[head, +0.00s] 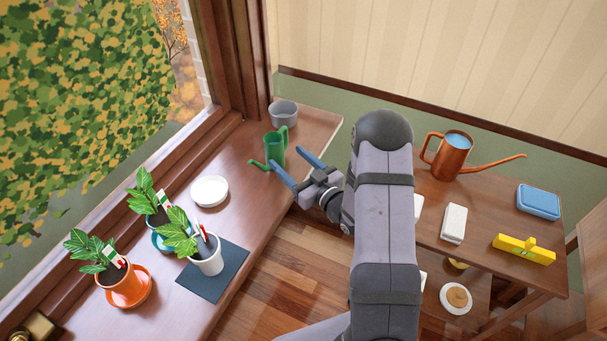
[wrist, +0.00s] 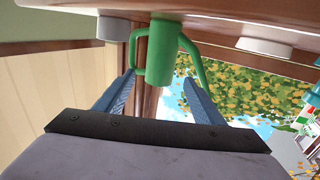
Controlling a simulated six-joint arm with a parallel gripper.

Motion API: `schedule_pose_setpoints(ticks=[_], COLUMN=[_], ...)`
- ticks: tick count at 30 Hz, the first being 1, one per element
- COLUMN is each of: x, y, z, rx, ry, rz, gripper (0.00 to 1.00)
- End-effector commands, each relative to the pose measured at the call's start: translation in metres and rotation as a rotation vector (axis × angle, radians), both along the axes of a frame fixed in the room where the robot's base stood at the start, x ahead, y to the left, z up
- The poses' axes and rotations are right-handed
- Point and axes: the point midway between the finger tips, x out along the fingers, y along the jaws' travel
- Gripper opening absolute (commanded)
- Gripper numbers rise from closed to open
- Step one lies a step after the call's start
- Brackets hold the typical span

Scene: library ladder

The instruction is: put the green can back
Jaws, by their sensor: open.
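The green watering can (head: 274,151) stands upright on the wooden window sill, toward its far end. Its handle is on the right and its spout points left. My gripper (head: 285,158) is open with its blue fingers pointing at the can from the right. In the wrist view the picture is upside down, and the can (wrist: 160,58) shows between the two fingertips (wrist: 158,80). I see no grip on it; whether a finger touches it I cannot tell.
A grey pot (head: 284,113) stands behind the can, and a white dish (head: 209,191) lies to its left. Potted plants (head: 124,286) stand nearer on the sill (head: 185,316). The table at right holds a copper watering can (head: 453,157), a blue box (head: 538,201) and a yellow level (head: 523,250).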

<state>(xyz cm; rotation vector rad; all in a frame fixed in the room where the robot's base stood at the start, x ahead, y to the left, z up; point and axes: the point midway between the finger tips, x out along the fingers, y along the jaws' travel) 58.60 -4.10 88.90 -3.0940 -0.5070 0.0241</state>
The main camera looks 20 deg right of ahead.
Motion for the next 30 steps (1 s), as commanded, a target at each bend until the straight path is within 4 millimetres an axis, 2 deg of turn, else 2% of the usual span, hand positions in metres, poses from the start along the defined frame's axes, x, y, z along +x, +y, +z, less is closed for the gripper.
schedule_pose_setpoints(ticks=[6,13,23,30], x=[-0.035,-0.054,-0.054,-0.043], y=[-0.013,-0.019,-0.018,-0.019], z=[-0.001,0.0,-0.002,-0.021], rx=[0.001,0.0,-0.025,-0.163], ry=[0.001,0.0,0.03,0.234], rz=[-0.004,-0.001,-0.003,-0.049], gripper=[0.63,0.63,0.63,0.63])
